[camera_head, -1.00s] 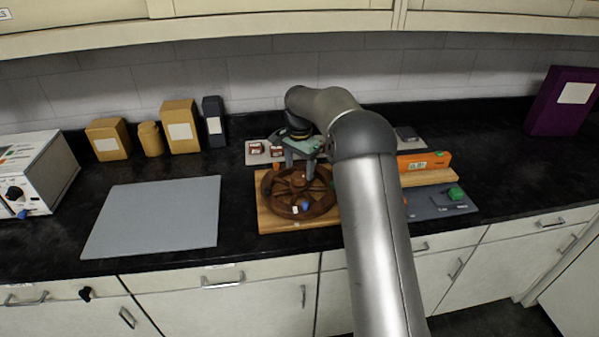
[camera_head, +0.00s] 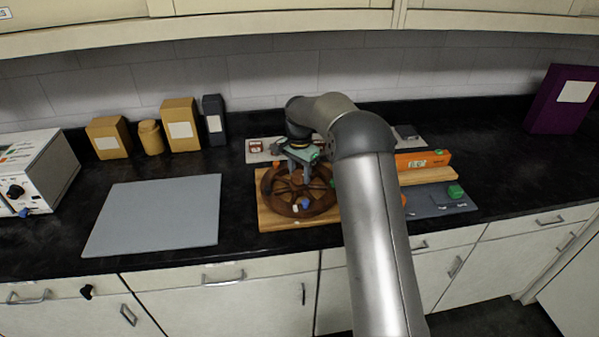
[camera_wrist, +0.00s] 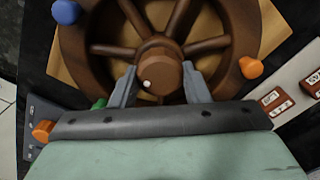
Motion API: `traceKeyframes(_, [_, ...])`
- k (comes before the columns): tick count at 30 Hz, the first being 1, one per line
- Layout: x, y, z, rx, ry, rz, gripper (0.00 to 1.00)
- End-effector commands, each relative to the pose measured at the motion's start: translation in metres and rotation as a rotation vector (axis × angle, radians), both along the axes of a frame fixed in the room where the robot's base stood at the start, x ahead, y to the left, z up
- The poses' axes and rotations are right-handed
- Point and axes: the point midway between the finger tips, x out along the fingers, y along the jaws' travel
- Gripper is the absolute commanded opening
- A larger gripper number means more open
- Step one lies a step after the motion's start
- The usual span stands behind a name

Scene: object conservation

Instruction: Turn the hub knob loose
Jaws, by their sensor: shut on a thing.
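A brown spoked wooden wheel (camera_head: 271,201) lies flat on a wooden board (camera_head: 269,222); it also fills the upper part of the wrist view (camera_wrist: 95,60). The round brown hub knob (camera_wrist: 159,74) stands at the wheel's centre, with a small white dot on its face. My gripper (camera_wrist: 159,82) is shut on the hub knob, one grey finger on each side. In the head view my gripper (camera_head: 296,180) points down over the hub and hides the knob there.
Coloured pegs sit around the rim, including a blue one (camera_wrist: 66,12) and an orange one (camera_wrist: 251,68). An orange level (camera_head: 423,160) and a grey tray with a green piece (camera_head: 455,191) stand to the right. A clear grey mat (camera_head: 152,217) lies left.

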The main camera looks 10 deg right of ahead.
Motion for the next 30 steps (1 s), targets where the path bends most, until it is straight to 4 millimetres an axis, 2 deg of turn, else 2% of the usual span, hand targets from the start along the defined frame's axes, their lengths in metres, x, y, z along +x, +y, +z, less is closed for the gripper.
traceKeyframes(11, [0.0,0.0005,-0.0001,-0.001,0.001,0.183,0.19])
traceKeyframes(30, [0.0005,0.0008,0.0005,0.0,0.0,0.783,0.19])
